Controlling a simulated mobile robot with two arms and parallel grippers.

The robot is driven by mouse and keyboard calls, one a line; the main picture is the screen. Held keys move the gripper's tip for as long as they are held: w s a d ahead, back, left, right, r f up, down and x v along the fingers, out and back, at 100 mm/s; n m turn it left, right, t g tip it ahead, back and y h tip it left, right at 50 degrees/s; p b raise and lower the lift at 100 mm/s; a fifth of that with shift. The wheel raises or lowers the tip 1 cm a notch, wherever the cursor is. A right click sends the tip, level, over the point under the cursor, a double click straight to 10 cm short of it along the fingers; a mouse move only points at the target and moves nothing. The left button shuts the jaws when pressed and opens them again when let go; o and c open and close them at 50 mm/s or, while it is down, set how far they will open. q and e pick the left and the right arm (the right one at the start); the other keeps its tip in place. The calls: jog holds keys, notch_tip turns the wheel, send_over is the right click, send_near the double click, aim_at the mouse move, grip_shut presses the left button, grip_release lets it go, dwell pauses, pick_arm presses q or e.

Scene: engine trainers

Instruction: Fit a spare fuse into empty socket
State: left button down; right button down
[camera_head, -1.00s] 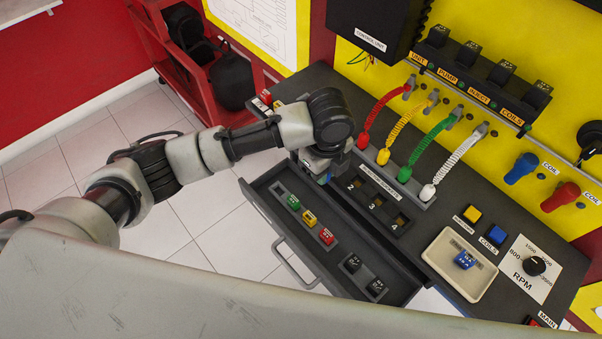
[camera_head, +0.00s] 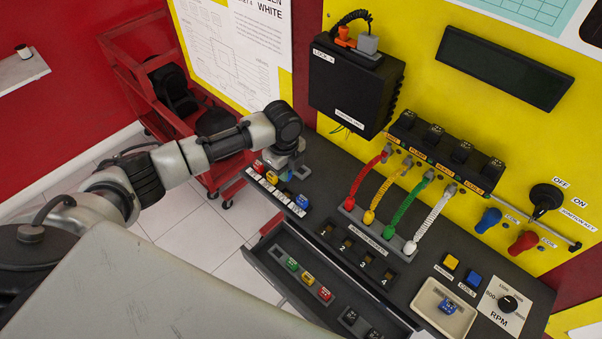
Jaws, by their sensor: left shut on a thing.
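My left gripper (camera_head: 289,178) reaches from the left over the fuse row (camera_head: 250,171) at the bench's left end, pointing down. It is shut on what looks like a small blue fuse (camera_head: 286,190), mostly hidden under the jaws. In the row a red fuse (camera_head: 258,166), a yellow fuse (camera_head: 271,177) and a blue fuse (camera_head: 302,202) show; the place under the gripper is hidden, so I cannot tell if the held fuse touches it. The open drawer holds a green fuse (camera_head: 291,264), a yellow fuse (camera_head: 308,279) and a red fuse (camera_head: 325,294). My right gripper is not in view.
The drawer (camera_head: 282,291) stands open below the bench front. A cream tray (camera_head: 425,300) with a blue fuse (camera_head: 447,306) lies at the right. Coiled leads (camera_head: 402,213) arch behind the numbered sockets (camera_head: 364,258). A black box (camera_head: 352,88) hangs on the yellow panel.

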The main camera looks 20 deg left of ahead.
pick_arm(q)
jog(key=shift+f+b, duration=0.55)
jog(key=shift+f, duration=0.05)
notch_tip(320, 180, down, 4)
jog(key=b, duration=0.4)
jog(key=shift+r, duration=0.2)
jog(key=shift+f, duration=0.35)
jog(key=shift+p, duration=0.6)
jog(key=shift+f, duration=0.35)
jog(key=shift+f+b, duration=0.45)
jog(key=shift+f, duration=0.05)
jog(key=c, duration=1.3)
grip_release()
